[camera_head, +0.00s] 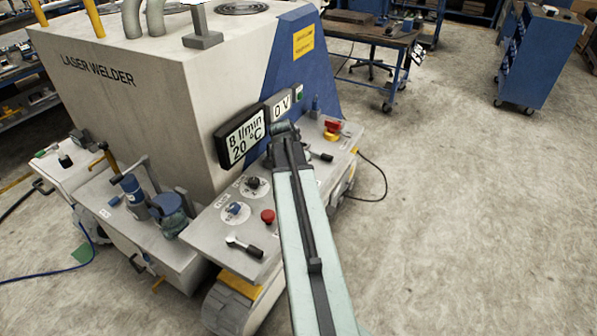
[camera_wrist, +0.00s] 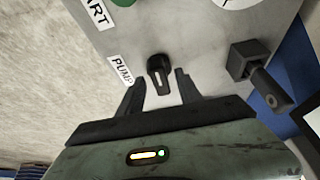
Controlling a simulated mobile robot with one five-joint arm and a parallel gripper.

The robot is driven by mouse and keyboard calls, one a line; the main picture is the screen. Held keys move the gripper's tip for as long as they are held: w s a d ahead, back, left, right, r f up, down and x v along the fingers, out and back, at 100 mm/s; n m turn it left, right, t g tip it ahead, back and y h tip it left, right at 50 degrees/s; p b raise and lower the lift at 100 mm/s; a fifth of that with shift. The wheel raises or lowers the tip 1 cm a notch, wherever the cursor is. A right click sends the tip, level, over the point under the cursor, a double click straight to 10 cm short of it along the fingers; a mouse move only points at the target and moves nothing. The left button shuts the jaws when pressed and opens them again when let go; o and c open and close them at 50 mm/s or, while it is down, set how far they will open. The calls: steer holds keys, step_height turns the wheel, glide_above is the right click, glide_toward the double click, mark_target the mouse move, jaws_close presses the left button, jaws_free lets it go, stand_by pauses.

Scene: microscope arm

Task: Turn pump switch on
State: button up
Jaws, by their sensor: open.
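The pump switch (camera_wrist: 160,74) is a small black rotary knob with a pale pointer line, on a grey panel (camera_wrist: 190,30) beside the label "PUMP" (camera_wrist: 121,70). In the wrist view my gripper (camera_wrist: 159,77) is open, with one dark finger on each side of the knob. The fingertips reach about level with it, and gaps show between each finger and the knob. I cannot tell how deep the fingers reach along it. In the head view my arm covers part of the control panel (camera_head: 222,228), and I cannot make out the pump switch or the fingertips there.
A black lever handle (camera_wrist: 262,82) stands right of the knob in the wrist view. The laser welder (camera_head: 140,80) carries a display (camera_head: 242,137) reading "8 l/min 20 °C" and another (camera_head: 282,105) reading "0 V". A red button (camera_head: 267,216) sits left of my arm.

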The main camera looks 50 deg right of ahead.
steer(key=p+v, duration=0.7)
steer(key=shift+a+r, duration=0.2)
steer(key=shift+r, duration=0.15)
steer(key=w+a+f+n+b, duration=0.1)
steer(key=w+a+n, duration=0.15)
steer(key=a, duration=0.55)
steer(key=w+a+f+n+t+y, duration=0.1)
steer(key=w+a, duration=0.3)
steer(key=a, duration=0.3)
steer(key=w+a+f+n+b, duration=0.1)
steer(key=w+a, duration=0.3)
steer(key=a, duration=0.4)
steer(key=a+n, duration=0.1)
steer(key=a, duration=0.3)
steer(key=s+a+n+y, duration=0.1)
steer(key=a+n, duration=0.1)
steer(key=a, duration=0.2)
steer(key=a+f+n+b, duration=0.1)
steer(key=a, duration=0.4)
steer(key=shift+s+a+y, duration=0.1)
steer(key=shift+s+y, duration=0.2)
steer(key=shift+s, duration=0.05)
steer(key=s+a+n+g+y, duration=0.1)
steer(key=s+a+n+g, duration=0.1)
steer(key=s+a+n, duration=0.3)
steer(key=shift+s+a+f+n+y, duration=0.25)
steer(key=shift+a+f+n+y, duration=0.1)
steer(key=shift+a+n, duration=0.65)
